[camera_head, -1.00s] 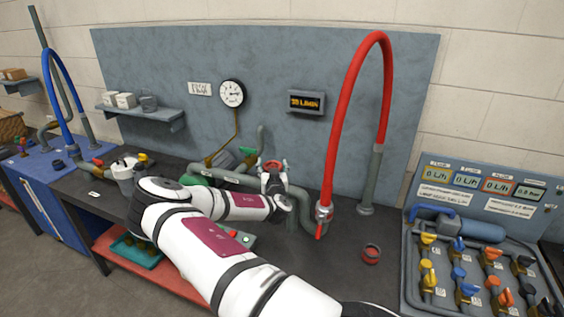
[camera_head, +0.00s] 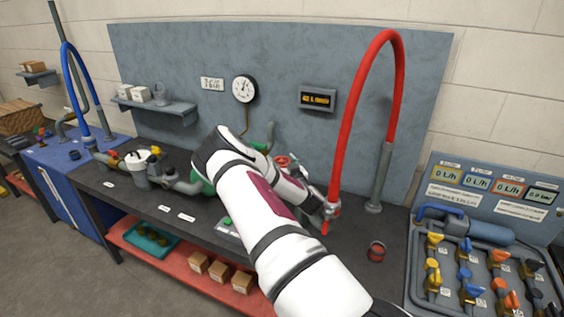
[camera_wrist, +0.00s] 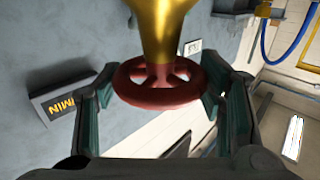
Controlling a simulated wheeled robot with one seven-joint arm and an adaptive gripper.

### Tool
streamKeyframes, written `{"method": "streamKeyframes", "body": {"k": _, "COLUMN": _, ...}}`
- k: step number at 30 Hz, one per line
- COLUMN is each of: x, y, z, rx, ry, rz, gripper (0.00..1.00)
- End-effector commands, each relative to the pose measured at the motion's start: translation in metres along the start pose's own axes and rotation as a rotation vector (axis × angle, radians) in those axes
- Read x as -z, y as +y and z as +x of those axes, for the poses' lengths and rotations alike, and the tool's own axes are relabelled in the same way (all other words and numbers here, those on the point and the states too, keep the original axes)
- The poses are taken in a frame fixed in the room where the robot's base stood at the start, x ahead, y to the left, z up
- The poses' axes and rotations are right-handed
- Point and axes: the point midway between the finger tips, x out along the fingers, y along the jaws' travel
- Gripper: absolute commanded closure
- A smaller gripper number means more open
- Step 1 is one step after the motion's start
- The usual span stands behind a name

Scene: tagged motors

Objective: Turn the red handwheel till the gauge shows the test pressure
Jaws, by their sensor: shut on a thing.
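The red handwheel (camera_wrist: 160,88) sits on a brass stem in the wrist view, between the two fingers of my gripper (camera_wrist: 160,84). The fingers are shut on its rim from both sides. In the head view only part of the handwheel (camera_head: 282,161) shows, at the far side of my arm, with my gripper (camera_head: 296,170) mostly hidden beside it. The round white gauge (camera_head: 244,88) hangs on the grey back panel; its needle is too small to read exactly. A small plate (camera_head: 212,84) with writing is left of it, unreadable.
A dark display with amber text (camera_head: 317,99) is on the panel, right of the gauge. A red hose (camera_head: 347,120) arches just right of my gripper. A small red-rimmed cup (camera_head: 376,251) stands on the bench. A valve board (camera_head: 470,270) is at the right.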

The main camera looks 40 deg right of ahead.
Motion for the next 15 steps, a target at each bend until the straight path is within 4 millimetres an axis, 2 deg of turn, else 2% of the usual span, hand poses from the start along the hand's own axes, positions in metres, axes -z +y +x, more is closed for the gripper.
{"method": "streamKeyframes", "body": {"k": 3, "x": 0.0004, "y": 0.0, "z": 0.0009, "rx": 0.0, "ry": 0.001, "rz": -0.002, "gripper": 0.65}}
{"method": "streamKeyframes", "body": {"k": 4, "x": 0.0003, "y": 0.0, "z": 0.001, "rx": 0.0, "ry": 0.001, "rz": -0.002, "gripper": 0.33}}
{"method": "streamKeyframes", "body": {"k": 6, "x": 0.0002, "y": -0.0001, "z": 0.0009, "rx": -0.001, "ry": 0.001, "rz": -0.001, "gripper": 0.17}}
{"method": "streamKeyframes", "body": {"k": 15, "x": -0.0002, "y": -0.0002, "z": 0.0004, "rx": -0.001, "ry": -0.001, "rz": 0.0, "gripper": 0.17}}
